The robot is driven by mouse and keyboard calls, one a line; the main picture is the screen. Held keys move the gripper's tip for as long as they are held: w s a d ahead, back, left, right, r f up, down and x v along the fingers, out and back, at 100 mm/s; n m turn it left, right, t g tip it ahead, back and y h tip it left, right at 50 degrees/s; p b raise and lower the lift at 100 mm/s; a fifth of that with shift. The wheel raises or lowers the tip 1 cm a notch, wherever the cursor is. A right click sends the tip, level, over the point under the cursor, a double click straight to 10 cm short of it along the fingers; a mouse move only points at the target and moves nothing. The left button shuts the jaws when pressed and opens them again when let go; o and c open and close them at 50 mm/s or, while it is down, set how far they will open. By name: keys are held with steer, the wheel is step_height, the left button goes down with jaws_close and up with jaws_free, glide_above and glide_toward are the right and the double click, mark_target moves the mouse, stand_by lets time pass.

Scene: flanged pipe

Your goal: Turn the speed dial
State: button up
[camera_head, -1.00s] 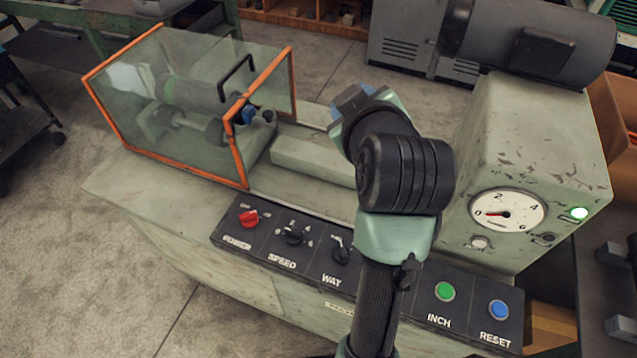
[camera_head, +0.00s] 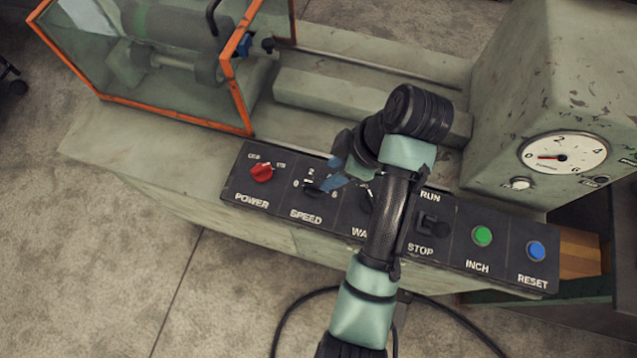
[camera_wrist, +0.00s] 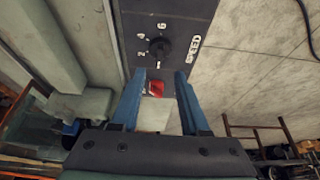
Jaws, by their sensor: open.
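The speed dial (camera_head: 314,188) is a small black knob on the dark control panel, between POWER and WAY. My gripper (camera_head: 336,172) is at the dial in the head view. In the wrist view its two blue fingers (camera_wrist: 160,74) are apart and empty, with the dial just beyond the tips, roughly centred between them. I cannot tell whether they touch it, nor which mark it points to.
A red power knob (camera_head: 262,172) sits left of the dial. My arm covers part of the WAY switch. The RUN/STOP switch (camera_head: 432,224), green INCH button (camera_head: 482,236) and blue RESET button (camera_head: 536,251) lie to the right. An orange-framed guard (camera_head: 240,95) stands behind.

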mark_target(315, 183)
steer(key=b+x, duration=0.2)
steer(key=x, duration=0.3)
steer(key=shift+f+b, duration=0.2)
steer(key=shift+b, duration=0.1)
steer(key=shift+x, duration=0.95)
jaws_close()
